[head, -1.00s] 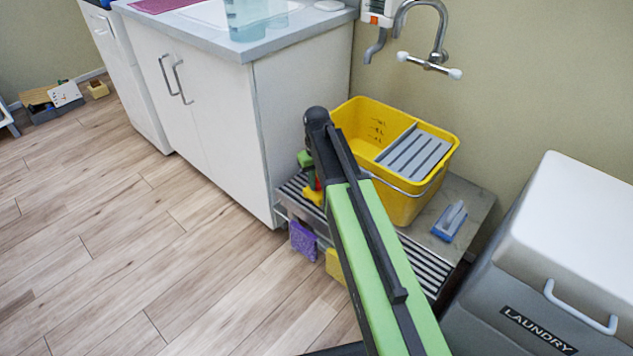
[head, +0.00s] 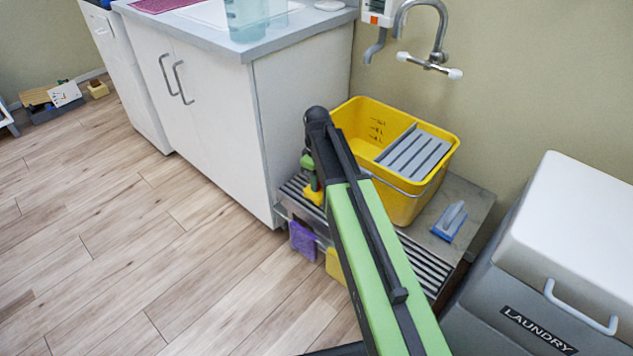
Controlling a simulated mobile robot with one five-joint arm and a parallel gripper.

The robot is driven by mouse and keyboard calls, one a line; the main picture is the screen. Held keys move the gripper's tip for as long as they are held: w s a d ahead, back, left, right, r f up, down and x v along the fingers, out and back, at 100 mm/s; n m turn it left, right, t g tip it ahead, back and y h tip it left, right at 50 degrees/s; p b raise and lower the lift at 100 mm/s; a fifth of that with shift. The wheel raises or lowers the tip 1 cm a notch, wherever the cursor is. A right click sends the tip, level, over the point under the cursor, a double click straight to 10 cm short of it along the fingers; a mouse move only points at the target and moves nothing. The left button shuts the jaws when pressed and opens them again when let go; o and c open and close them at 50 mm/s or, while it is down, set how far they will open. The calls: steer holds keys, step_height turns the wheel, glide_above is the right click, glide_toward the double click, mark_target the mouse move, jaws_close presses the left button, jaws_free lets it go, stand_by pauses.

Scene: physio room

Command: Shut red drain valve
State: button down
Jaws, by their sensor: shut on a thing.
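The yellow mop bucket (head: 405,200) stands on the slatted bench by the wall. A small yellow drain outlet (head: 314,195) sticks out low on its left side. My gripper (head: 314,178) points down right above this outlet, partly hidden behind my own green and black arm. It is shut on the red drain valve at the outlet. The valve's red handle is hidden now by the gripper and arm, so I cannot tell its angle.
A white cabinet (head: 295,130) stands close on the left. A grey laundry bin (head: 560,270) is on the right. A blue-based scrubber (head: 449,222) lies on the bench, and a purple cloth (head: 303,240) and yellow cloth (head: 334,264) hang at its front. Floor at left is free.

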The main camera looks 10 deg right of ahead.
stand_by(0.3)
steer(key=c, duration=1.3)
jaws_free()
step_height(320, 180, up, 17)
steer(key=p, duration=1.7)
steer(key=shift+r, duration=0.15)
